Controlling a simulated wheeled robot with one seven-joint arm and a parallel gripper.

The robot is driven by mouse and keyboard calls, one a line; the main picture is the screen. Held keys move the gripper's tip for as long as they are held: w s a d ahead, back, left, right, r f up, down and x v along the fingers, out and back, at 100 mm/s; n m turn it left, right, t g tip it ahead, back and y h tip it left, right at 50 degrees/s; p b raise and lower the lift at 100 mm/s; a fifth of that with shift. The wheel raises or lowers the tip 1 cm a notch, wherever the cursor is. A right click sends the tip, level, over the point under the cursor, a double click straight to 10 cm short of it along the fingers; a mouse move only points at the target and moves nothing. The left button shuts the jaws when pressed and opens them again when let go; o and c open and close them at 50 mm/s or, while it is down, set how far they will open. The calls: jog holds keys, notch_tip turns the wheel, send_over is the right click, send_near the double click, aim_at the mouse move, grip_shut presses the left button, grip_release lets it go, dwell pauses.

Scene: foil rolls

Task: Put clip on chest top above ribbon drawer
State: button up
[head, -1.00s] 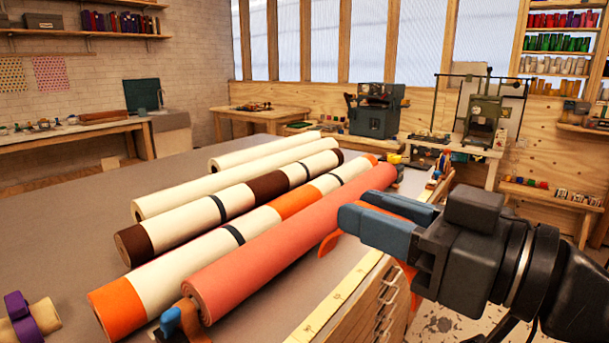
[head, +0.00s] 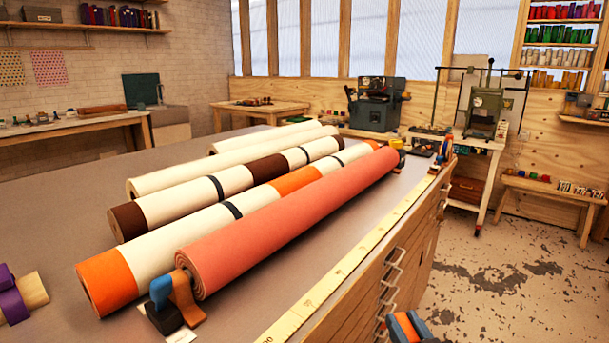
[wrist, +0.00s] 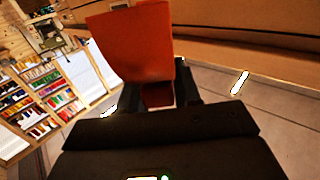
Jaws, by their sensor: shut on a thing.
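My gripper (head: 408,327) shows only by its blue fingertips at the bottom edge of the head view, low in front of the drawer fronts. It is shut on an orange clip (wrist: 132,45), which stands out beyond the dark fingers in the wrist view. A sliver of orange shows between the fingertips in the head view. The chest (head: 372,300) has wooden drawer fronts with metal handles along its right side. Its top carries a yellow measuring strip (head: 345,268) along the edge. I cannot tell which drawer is the ribbon drawer.
A coral roll (head: 290,220) lies nearest the measuring strip, with several cream, brown and orange rolls behind. A blue and brown holder (head: 178,300) stands at its near end. A purple-banded roll (head: 22,297) lies at left. The floor (head: 510,270) right of the chest is clear.

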jog(key=s+d+f+m+h+b, duration=0.1)
jog(key=s+f, duration=0.4)
jog(key=f, duration=0.5)
jog(key=s+d+f+h+b, duration=0.1)
jog(key=s+d+f, duration=0.2)
jog(key=f, duration=0.8)
jog(key=shift+s+m+h, duration=0.4)
jog(key=shift+s, duration=0.75)
